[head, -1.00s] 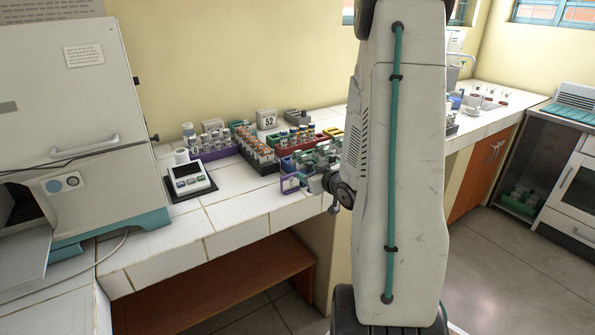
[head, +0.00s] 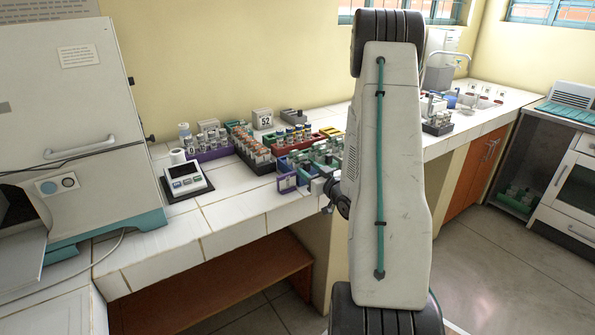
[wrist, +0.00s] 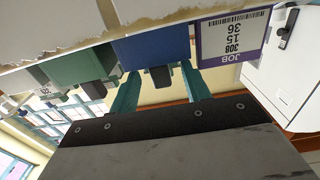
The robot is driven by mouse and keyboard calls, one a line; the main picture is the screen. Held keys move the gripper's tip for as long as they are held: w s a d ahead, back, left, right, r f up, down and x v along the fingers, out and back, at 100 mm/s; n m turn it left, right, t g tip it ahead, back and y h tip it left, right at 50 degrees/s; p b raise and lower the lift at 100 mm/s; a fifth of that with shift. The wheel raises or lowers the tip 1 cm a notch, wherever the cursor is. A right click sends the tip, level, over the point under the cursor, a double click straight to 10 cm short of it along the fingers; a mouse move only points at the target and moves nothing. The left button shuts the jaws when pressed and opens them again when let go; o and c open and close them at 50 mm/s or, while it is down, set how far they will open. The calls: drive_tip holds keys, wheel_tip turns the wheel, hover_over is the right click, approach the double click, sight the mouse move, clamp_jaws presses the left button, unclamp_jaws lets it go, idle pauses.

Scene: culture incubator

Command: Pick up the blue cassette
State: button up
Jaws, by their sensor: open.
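In the wrist view the blue cassette (wrist: 155,46) stands among other cassettes, with a dark tab (wrist: 160,77) on its near end. My gripper (wrist: 160,72) is open, its two teal fingers at either side of that tab. I cannot tell whether they touch it. A green cassette (wrist: 78,65) is beside the blue one, and a purple-framed job card (wrist: 233,35) is on the other side. In the head view my gripper (head: 327,190) is at the bench's front edge by the cassettes, mostly hidden by my arm.
Racks of capped vials (head: 256,150) stand left of the cassettes. A small device with a display (head: 186,179) and a large cabinet (head: 70,120) are further left. The tiled bench front (head: 235,238) is clear. A sink area (head: 480,98) lies at the back right.

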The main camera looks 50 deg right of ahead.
drive_tip(key=shift+w, duration=0.1)
clamp_jaws()
drive_tip(key=shift+r, duration=0.1)
